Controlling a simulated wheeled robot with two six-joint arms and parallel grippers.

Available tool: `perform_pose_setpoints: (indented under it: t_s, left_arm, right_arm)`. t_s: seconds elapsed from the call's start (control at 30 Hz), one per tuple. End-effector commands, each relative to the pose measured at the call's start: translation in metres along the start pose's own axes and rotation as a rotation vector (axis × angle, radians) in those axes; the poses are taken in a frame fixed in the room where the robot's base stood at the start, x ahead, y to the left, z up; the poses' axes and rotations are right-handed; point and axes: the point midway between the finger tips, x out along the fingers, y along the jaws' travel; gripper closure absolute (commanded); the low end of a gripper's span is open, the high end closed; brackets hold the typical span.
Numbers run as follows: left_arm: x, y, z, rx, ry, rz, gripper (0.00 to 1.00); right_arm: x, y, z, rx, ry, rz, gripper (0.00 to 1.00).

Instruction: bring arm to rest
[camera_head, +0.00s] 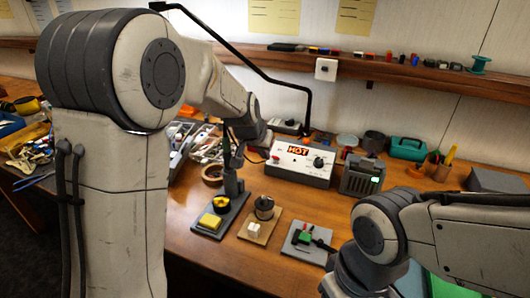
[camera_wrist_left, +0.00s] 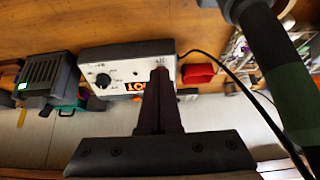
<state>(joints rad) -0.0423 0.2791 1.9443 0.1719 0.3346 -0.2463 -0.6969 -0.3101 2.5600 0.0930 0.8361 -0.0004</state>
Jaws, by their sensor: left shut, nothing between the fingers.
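My left arm comes in from the left in the camera_head view and reaches over the workbench (camera_head: 215,262). Its gripper (camera_head: 228,150) points down above the bench, left of the white box marked HOT (camera_head: 302,160). In the camera_wrist_left view the left gripper (camera_wrist_left: 161,75) has its dark fingers together, with nothing held, and the HOT box (camera_wrist_left: 120,68) shows behind them. My right arm is bent at the lower right of the camera_head view; its gripper is not visible.
Three small pads with parts lie at the front: one with a yellow block (camera_head: 209,221), one with a white block (camera_head: 254,230), one with a green part (camera_head: 304,237). A grey device (camera_head: 361,176) stands right of the HOT box. Trays and tools crowd the left. A shelf (camera_head: 390,74) runs behind.

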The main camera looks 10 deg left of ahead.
Motion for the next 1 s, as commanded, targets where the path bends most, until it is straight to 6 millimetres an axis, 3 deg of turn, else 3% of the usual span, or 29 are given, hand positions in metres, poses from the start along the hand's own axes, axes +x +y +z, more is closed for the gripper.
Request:
perform_pose_setpoints:
  t_s: [0.47,0.6,0.67,0.77,0.9,1.0]
  left_arm:
    - [-0.006,0.008,0.002,0.011,-0.001,0.007,1.0]
    - [-0.017,0.031,0.015,0.037,-0.031,0.035,1.0]
    - [-0.027,0.052,0.031,0.063,-0.065,0.063,1.0]
    - [-0.054,0.097,0.075,0.129,-0.149,0.122,1.0]
    - [-0.1,0.144,0.157,0.246,-0.295,0.191,1.0]
    - [-0.129,0.158,0.213,0.326,-0.392,0.218,1.0]
  right_arm:
    - [-0.001,0.0,0.0,0.0,0.0,0.0,0.5]
    - [-0.001,0.0,0.0,0.0,0.0,0.0,0.5]
    - [-0.001,0.0,0.0,0.0,0.0,0.0,0.5]
    - [-0.001,0.0,0.0,0.0,0.0,0.0,0.5]
    - [-0.001,0.0,0.0,0.0,0.0,0.0,0.5]
    - [-0.001,0.0,0.0,0.0,0.0,0.0,0.5]
